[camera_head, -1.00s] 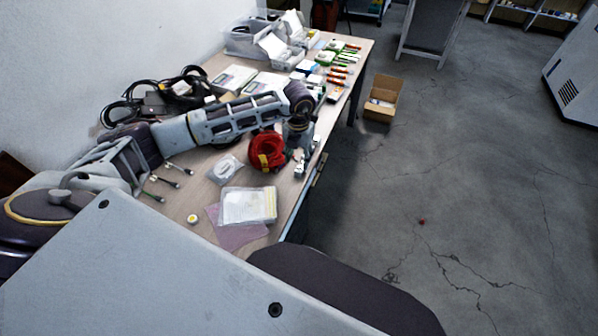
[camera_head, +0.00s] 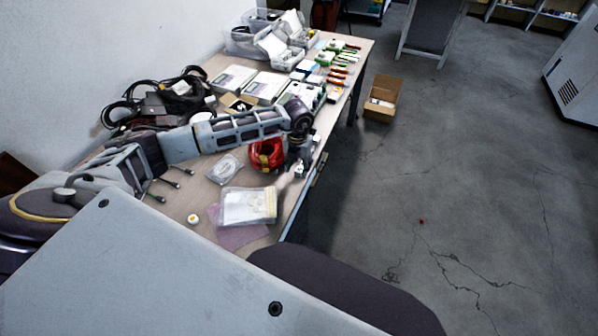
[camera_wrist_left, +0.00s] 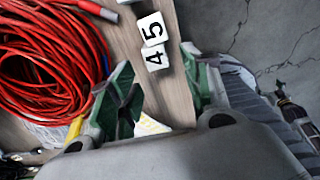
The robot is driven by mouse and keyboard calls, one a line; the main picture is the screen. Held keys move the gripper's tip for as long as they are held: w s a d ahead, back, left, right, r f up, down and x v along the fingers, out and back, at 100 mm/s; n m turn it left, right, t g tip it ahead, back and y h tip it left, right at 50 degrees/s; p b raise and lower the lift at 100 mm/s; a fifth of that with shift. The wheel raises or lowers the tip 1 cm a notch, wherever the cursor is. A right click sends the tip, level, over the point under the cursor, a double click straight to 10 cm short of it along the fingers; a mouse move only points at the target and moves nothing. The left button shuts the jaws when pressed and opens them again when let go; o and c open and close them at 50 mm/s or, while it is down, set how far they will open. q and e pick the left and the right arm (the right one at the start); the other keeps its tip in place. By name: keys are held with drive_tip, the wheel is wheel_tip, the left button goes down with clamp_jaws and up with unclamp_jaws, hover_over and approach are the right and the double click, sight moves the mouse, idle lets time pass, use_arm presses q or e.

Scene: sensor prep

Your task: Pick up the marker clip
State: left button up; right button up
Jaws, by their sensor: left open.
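I cannot say for certain which thing is the marker clip. Two small white number markers, a "5" (camera_wrist_left: 152,22) and a "4" (camera_wrist_left: 147,56), lie side by side on the wooden table in the left wrist view. My left gripper (camera_wrist_left: 160,88) is open, with its green-lined fingers apart and bare tabletop between them. The markers are just beyond the fingertips. My right gripper is not in view.
A red cable coil (camera_head: 268,153) lies close beside the left gripper and fills the left of the wrist view. A clear bag (camera_head: 248,206) on a pink sheet (camera_head: 240,236) lies nearer. Boxes and black cables (camera_head: 170,100) crowd the back. The floor (camera_head: 450,200) at right is open.

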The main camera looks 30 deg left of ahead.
sight(298, 172)
use_arm(q)
wheel_tip(298, 172, down, 3)
drive_tip(key=shift+r, duration=0.1)
drive_tip(key=shift+f, duration=0.35)
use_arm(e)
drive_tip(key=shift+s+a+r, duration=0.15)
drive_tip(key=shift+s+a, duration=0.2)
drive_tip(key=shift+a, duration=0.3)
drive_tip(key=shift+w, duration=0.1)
use_arm(q)
drive_tip(key=c, duration=0.9)
drive_tip(key=shift+o, duration=0.2)
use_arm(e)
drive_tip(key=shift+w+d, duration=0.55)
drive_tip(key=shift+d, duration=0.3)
